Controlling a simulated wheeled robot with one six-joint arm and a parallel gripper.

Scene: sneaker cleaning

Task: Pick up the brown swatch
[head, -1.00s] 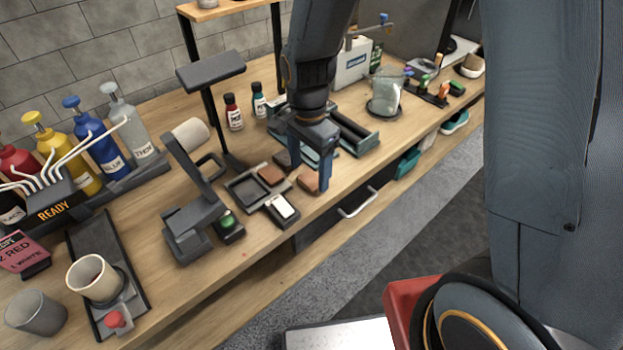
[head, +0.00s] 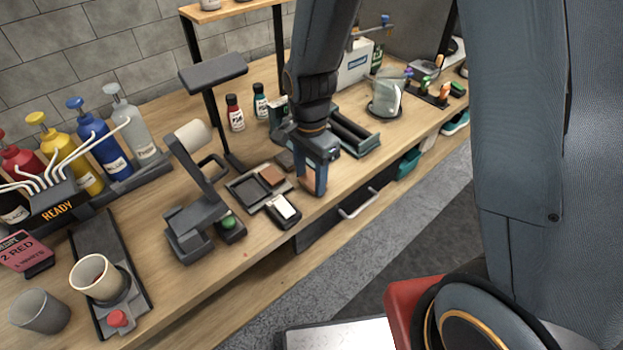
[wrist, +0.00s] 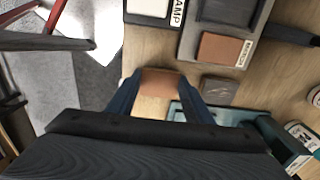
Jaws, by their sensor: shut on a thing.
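My gripper (wrist: 157,84) is shut on a brown swatch (wrist: 160,80), which sits between the two fingertips in the wrist view. In the head view, my gripper (head: 310,178) is near the front edge of the workbench, and its fingers partly hide the held brown swatch (head: 306,181). I cannot tell whether the swatch touches the bench top. A second, reddish-brown swatch (head: 272,176) rests on the right part of a grey tray marked MATCH (wrist: 243,53); it also shows in the wrist view (wrist: 225,48).
A dark swatch (wrist: 219,90) lies on the bench beside the tray. A small holder with a white pad (head: 284,208) stands left of my gripper, with a grey stand (head: 194,220) beyond it. A teal-grey roller device (head: 352,137) is behind to the right.

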